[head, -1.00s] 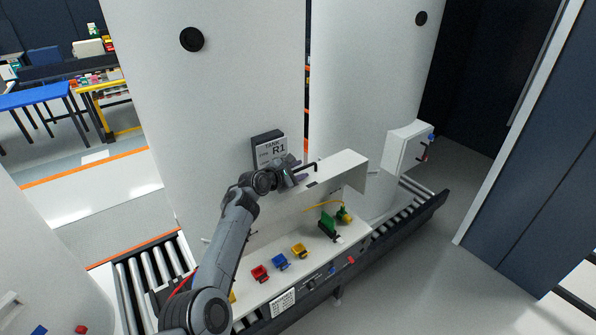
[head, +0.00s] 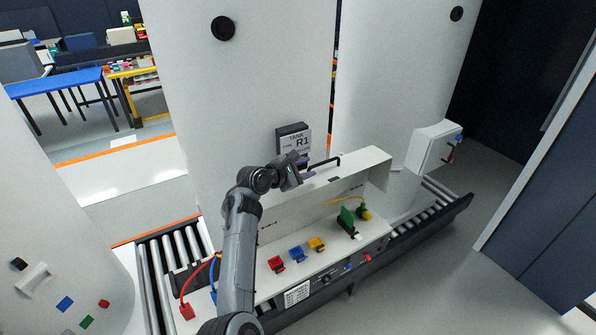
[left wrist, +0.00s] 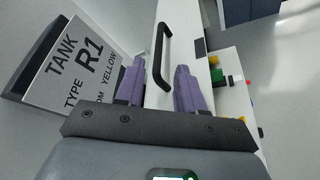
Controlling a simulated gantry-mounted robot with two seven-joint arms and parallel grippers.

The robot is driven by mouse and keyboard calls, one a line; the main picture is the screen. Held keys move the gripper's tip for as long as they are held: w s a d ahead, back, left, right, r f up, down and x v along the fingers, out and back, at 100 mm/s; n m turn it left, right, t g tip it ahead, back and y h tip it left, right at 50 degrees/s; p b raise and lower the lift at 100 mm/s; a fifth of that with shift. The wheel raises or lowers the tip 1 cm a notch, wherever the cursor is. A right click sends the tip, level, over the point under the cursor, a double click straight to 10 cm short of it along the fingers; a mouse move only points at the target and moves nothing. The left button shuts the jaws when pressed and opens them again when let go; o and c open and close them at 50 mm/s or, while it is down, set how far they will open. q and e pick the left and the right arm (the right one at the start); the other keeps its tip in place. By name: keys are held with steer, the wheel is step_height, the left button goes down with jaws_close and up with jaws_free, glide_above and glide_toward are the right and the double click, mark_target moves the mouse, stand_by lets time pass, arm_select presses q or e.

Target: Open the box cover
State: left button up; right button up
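A long white box (head: 262,282) stands on the roller conveyor in front of a tank. Its cover (head: 362,165) is raised, and the inside shows. A black bar handle (head: 325,162) is on the cover; it also shows in the left wrist view (left wrist: 160,58). My left gripper (head: 302,175) is at the near end of the handle. In the left wrist view its purple fingers (left wrist: 160,72) are apart, with the handle's lower end between their tips, not visibly clamped. My right gripper is not in view.
Inside the box are red (head: 276,264), blue (head: 296,254) and yellow (head: 317,244) parts and a green part (head: 347,220). A tank R1 label plate (head: 294,139) is close behind the gripper. A white wall box (head: 432,147) is at right. The right floor is clear.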

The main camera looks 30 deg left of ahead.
arm_select(q)
steer(key=shift+v, duration=1.55)
